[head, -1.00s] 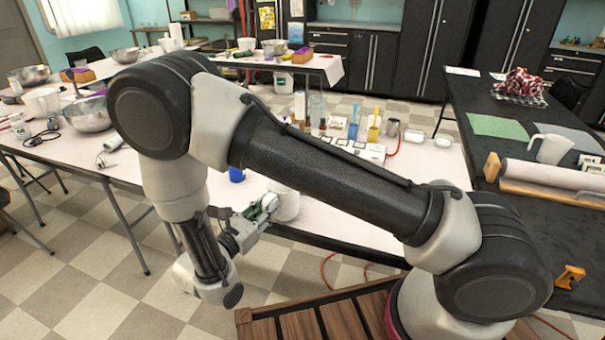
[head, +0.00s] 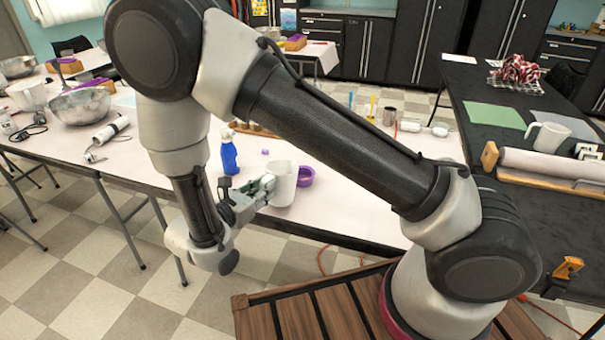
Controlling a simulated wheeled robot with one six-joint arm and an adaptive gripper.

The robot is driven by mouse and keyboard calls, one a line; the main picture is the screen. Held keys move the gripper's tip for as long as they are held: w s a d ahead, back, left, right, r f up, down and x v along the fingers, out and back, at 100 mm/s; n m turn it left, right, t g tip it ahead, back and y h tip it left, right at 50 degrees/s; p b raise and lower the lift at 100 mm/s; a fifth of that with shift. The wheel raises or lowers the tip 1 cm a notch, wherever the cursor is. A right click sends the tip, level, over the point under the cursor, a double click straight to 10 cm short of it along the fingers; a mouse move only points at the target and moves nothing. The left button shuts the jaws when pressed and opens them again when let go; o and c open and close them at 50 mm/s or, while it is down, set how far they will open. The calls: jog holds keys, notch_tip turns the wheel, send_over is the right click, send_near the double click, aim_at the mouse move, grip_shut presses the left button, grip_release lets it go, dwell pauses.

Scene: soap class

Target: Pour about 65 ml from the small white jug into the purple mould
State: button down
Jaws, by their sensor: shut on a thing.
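The small white jug (head: 283,185) is in the head view, near the front edge of the pale table. My gripper (head: 264,190) is shut on it from the left, and the jug looks about upright. The purple mould (head: 305,176) is right beside the jug on its right, and the jug hides part of its left side. I cannot tell whether the jug is clear of the table or touches the mould. The jug's contents and the mould's inside are not clear to see.
A blue spray bottle (head: 229,156) stands behind my gripper, with a small purple piece (head: 265,152) to its right. My forearm hides the table's middle. A white handheld tool (head: 112,130) and a steel bowl (head: 80,106) are at left. The table right of the mould is clear.

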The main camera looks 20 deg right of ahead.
aim_at(266, 178)
jog(key=shift+w+d+r+g+y, duration=0.9)
jog(key=shift+d+r+y, duration=0.1)
jog(key=shift+r, duration=0.15)
jog(key=w+d+r+g+y, duration=0.4)
jog(key=y, duration=0.1)
jog(key=shift+w+d+g, duration=0.25)
jog(key=shift+d+g, duration=0.05)
jog(key=shift+d, duration=0.05)
jog(key=shift+w+d+r+g+y+p, duration=0.1)
jog(key=shift+w+d+g+y+p, duration=0.3)
jog(key=shift+g+p, duration=0.1)
jog(key=shift+w+d+r+g+y+p, duration=0.4)
jog(key=shift+w+d+r+y, duration=0.1)
jog(key=shift+d+r, duration=0.05)
jog(key=shift+w+d+r+g+y+p, duration=0.55)
jog(key=shift+w+d+g+y+p, duration=0.15)
jog(key=shift+y+p, duration=0.1)
dwell(1.2)
jog(key=shift+s+a+f+t+h, duration=0.8)
jog(key=shift+s+a+t+h, duration=0.1)
jog(key=shift+s+a+h, duration=0.15)
dwell(0.3)
